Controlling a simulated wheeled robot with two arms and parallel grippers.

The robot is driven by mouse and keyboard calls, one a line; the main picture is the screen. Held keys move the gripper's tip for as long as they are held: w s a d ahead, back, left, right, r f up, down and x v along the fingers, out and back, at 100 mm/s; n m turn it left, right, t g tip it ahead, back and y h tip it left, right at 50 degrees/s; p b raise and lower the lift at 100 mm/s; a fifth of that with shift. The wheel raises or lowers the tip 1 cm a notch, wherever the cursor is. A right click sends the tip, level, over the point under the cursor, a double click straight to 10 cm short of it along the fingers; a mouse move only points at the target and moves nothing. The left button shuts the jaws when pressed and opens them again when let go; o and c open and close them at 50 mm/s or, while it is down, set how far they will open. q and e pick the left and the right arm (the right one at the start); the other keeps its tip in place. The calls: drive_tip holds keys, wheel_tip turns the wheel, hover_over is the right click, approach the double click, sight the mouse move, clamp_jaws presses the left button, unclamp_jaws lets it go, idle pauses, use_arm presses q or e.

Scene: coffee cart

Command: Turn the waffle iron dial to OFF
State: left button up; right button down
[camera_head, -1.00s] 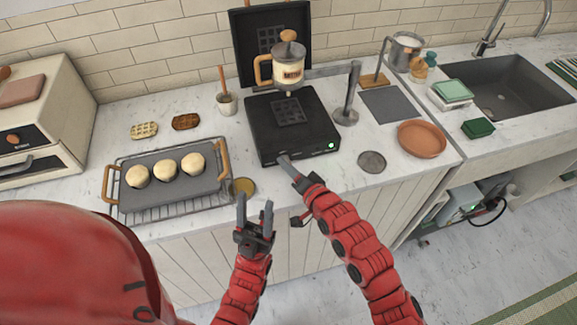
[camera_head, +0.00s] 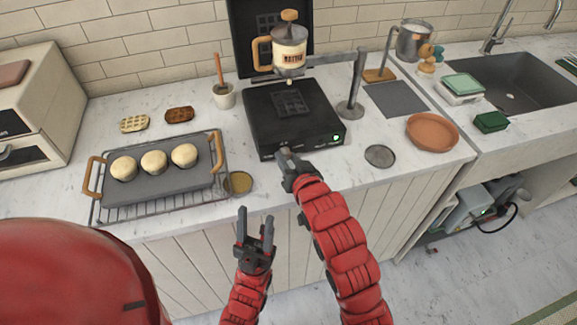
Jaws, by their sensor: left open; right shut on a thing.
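The black waffle iron (camera_head: 325,116) stands on the counter with its lid (camera_head: 242,50) raised and a gridded plate on top. A small green light (camera_head: 336,138) shows at the right of its front face. My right gripper (camera_head: 285,152) is at the front face, left of the light, and is shut on the dial there. The fingers hide the dial, so its setting cannot be read. My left gripper (camera_head: 254,226) is open and empty, lower down in front of the counter edge.
A batter dispenser (camera_head: 290,52) hangs over the iron from a metal stand (camera_head: 357,85). A tray (camera_head: 150,187) with three round pale buns lies to the left on a rack. A grey disc (camera_head: 380,156) and a terracotta dish (camera_head: 433,132) are to the right.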

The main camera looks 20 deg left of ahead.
drive_tip(key=n+b, duration=0.1)
drive_tip(key=n+h+b, duration=0.1)
drive_tip(key=n+t+b, duration=0.1)
drive_tip(key=b, duration=0.1)
drive_tip(key=shift+s+a+f+h, duration=0.15)
drive_tip(key=shift+f+h, duration=0.1)
drive_tip(key=shift+h, duration=0.15)
drive_tip(key=shift+n+t+h+b, duration=0.4)
drive_tip(key=shift+n+h+b, duration=0.1)
drive_tip(key=shift+n+b, duration=0.5)
drive_tip(key=shift+r+n+t+h+b, duration=0.15)
drive_tip(key=shift+n+t+h+b, duration=0.25)
drive_tip(key=shift+n+b, duration=0.5)
drive_tip(key=c, duration=0.5)
unclamp_jaws()
drive_tip(key=shift+c, duration=0.2)
